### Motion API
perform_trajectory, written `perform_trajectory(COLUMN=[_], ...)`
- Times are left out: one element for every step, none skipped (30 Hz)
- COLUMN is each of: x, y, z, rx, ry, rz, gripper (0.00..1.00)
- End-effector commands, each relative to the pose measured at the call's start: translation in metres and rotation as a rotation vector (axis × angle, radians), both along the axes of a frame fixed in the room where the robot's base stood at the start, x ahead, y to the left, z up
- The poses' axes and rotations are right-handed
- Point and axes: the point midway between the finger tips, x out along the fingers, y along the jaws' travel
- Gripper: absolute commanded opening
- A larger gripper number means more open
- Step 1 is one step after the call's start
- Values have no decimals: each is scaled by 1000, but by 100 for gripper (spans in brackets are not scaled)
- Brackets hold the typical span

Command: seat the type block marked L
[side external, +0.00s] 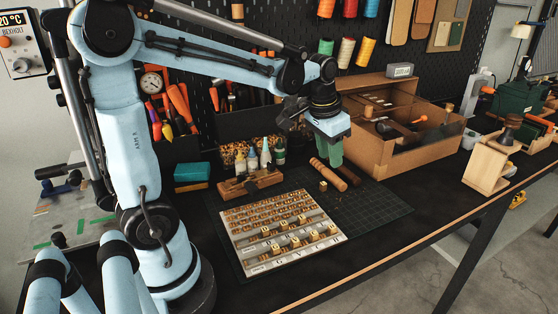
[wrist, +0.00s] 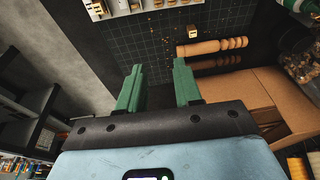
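A single wooden type block (side external: 323,186) sits on the dark cutting mat near the type tray (side external: 240,245); its marking is too small to read. It also shows in the wrist view (wrist: 193,33), beyond the right finger. The tray has rows of small lettered squares and several wooden blocks standing along metal strips. Which one is marked L, I cannot tell. My gripper (side external: 332,160) hangs beyond the single block, over the far part of the mat. In the wrist view my gripper (wrist: 158,66) has its green fingers apart with nothing between them.
A turned wooden handle (side external: 327,174) lies beside the single block, with a darker one (side external: 349,174) next to it. A cardboard box (side external: 400,158) stands at the back right. A wooden rack with small bottles (side external: 250,183) is behind the tray.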

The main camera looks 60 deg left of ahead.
Motion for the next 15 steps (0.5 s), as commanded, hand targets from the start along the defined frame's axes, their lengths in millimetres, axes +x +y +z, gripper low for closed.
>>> perform_trajectory(x=[9,13,19,22,26,30,33,36,38,40,42,43,44,45,46], y=[10,15,22,27,32,39,44,48,54,57,61,64,67,69,70], z=[-5,-8,-12,-16,-20,-25,-29,-33,-38,-41,-44,-48,-50,-53,-55], rx=[-3,-6,-8,-12,-16,-20,-24,-27,-32,-35,-39,-42,-45,-48,-50], ry=[29,48,70,88,106,128,144,158,177,189,200,212,219,226,232], rz=[5,7,9,9,11,12,12,13,14,13,13,14,15,14,14], gripper=[34,34,34,34,34,34,34,34,34,34,34,34,34,34,34])
